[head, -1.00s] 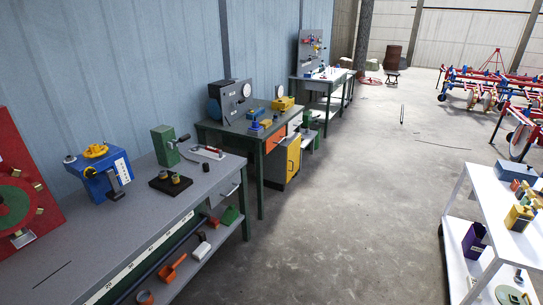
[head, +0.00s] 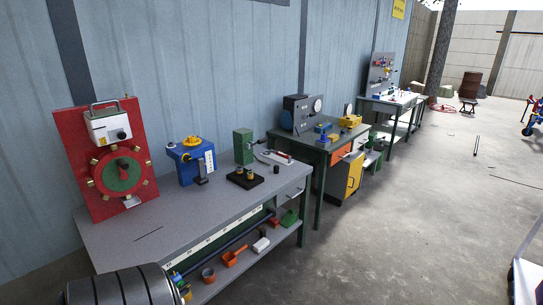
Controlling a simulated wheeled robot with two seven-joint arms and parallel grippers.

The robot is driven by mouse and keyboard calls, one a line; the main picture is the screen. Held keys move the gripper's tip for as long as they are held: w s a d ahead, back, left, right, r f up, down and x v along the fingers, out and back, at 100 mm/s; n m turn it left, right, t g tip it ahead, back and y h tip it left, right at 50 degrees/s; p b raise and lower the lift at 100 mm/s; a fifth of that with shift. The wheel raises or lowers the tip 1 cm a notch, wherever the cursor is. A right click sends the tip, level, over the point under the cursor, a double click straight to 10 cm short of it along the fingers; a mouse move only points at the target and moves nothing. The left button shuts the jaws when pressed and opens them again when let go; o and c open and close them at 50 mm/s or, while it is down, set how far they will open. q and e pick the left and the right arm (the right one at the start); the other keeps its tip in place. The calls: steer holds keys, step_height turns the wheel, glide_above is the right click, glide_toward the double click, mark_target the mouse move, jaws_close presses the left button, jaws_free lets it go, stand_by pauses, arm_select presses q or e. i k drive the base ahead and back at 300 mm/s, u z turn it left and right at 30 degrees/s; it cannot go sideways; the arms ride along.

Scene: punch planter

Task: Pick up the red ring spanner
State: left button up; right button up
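I cannot make out a red ring spanner for certain in the head view. A small red-handled item (head: 283,156) lies on the near workbench (head: 215,208), beside a green block (head: 243,147); it is too small to tell what it is. Small red items also show on the far tool board (head: 382,72), too far off to name. Neither of my grippers is in view.
A red panel (head: 77,160) and a blue device (head: 190,160) stand on the near workbench. An orange tool (head: 235,257) lies on its lower shelf. A ribbed grey cylinder (head: 120,287) is at the bottom left.

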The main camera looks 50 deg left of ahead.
mark_target(277, 154)
steer(key=u, duration=0.2)
steer(key=i, duration=1.75)
steer(key=u, duration=0.95)
steer(key=i, duration=1.1)
steer(key=u, duration=1.6)
steer(key=i, duration=0.6)
steer(key=u, duration=0.55)
